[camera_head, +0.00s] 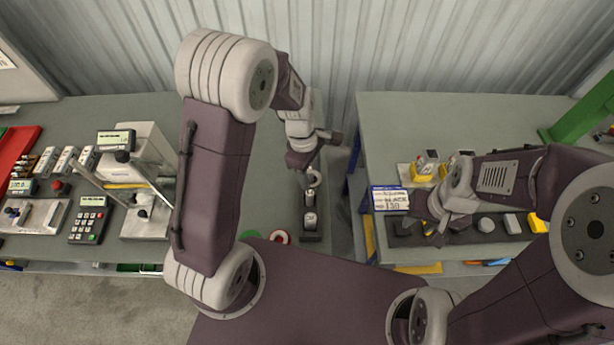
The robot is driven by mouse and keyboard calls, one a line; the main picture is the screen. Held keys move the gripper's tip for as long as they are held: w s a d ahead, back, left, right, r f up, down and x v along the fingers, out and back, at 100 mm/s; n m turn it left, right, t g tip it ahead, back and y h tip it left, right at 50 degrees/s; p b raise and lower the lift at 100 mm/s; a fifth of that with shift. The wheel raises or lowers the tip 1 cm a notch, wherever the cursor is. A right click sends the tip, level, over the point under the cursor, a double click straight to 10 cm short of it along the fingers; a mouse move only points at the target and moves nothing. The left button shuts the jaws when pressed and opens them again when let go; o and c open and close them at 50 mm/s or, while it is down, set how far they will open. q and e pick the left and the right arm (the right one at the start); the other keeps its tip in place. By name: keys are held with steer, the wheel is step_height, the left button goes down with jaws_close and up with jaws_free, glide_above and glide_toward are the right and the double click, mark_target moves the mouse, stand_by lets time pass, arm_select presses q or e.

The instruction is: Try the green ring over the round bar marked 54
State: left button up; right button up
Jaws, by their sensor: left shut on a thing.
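My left gripper (310,170) is over the middle table, shut on a small pale grey ring-like piece (315,179). Below it, a dark holder (312,238) carries short metal round pieces (310,220) in a line; their markings are too small to read, so I cannot pick out 54. A green ring (250,234) lies on the table left of the holder, partly hidden by my own body. A red ring (280,237) with a pale middle lies beside it. My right gripper (432,224) is low over the right table's dark rack; its jaw opening is unclear.
A gap separates the tables. On the left stand a white gauge stand (145,150), a calculator (90,220) and a red tray (18,148).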

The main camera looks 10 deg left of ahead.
mark_target(311, 193)
arm_select(q)
steer(key=shift+d+r+p, duration=0.1)
steer(key=shift+r+p, duration=0.2)
steer(key=shift+p, duration=0.1)
steer(key=shift+s+f+p, duration=0.1)
steer(key=shift+s+p, duration=0.4)
steer(key=shift+s, duration=0.05)
arm_select(e)
steer(key=shift+s+d+r, duration=0.1)
steer(key=shift+s+r, duration=0.05)
steer(key=shift+r, duration=0.65)
steer(key=shift+s+d+r, duration=0.1)
steer(key=shift+r, duration=0.65)
arm_select(q)
steer(key=shift+w+a, duration=0.1)
steer(key=shift+a, duration=0.1)
arm_select(e)
steer(key=shift+w+r, duration=0.1)
